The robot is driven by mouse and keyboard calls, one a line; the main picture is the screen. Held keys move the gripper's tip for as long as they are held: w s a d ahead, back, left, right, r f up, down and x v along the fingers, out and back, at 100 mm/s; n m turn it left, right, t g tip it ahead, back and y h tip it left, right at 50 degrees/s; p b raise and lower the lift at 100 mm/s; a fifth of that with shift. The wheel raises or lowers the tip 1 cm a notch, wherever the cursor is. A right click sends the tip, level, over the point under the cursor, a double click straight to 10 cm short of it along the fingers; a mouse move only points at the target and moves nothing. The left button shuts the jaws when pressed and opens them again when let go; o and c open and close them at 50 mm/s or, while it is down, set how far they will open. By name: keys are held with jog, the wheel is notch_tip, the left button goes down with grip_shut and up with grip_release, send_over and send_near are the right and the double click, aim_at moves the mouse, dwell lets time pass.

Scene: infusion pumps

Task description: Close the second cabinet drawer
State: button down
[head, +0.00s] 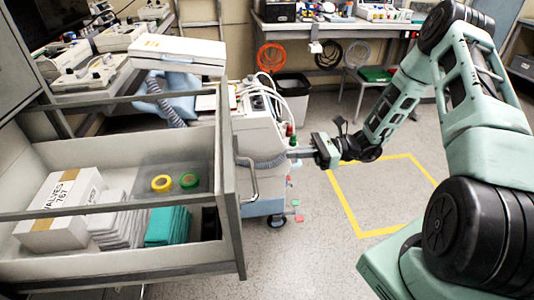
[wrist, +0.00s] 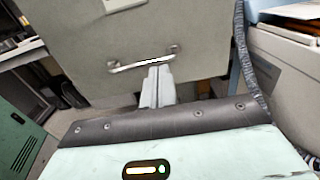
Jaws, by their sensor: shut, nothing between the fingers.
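A grey cabinet drawer (head: 228,190) stands pulled far out at the left of the head view. Its front panel (wrist: 200,40) fills the upper middle of the wrist view. A metal bar handle is on that panel (head: 250,178), also seen in the wrist view (wrist: 130,66). My gripper (head: 291,153) is shut and empty, to the right of the drawer front, its fingers pointing at it. In the wrist view the fingertips (wrist: 159,72) overlap the lower edge of the handle. The head view shows a gap between fingers and panel; contact is not visible.
The drawer holds a white box marked VALVES (head: 58,205), teal folded cloths (head: 167,226) and yellow and green tape rolls (head: 175,182). A wheeled medical cart (head: 262,140) stands behind the drawer front.

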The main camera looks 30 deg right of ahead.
jog(key=x, duration=1.3)
jog(key=shift+a+p, duration=0.2)
jog(key=shift+p, duration=0.25)
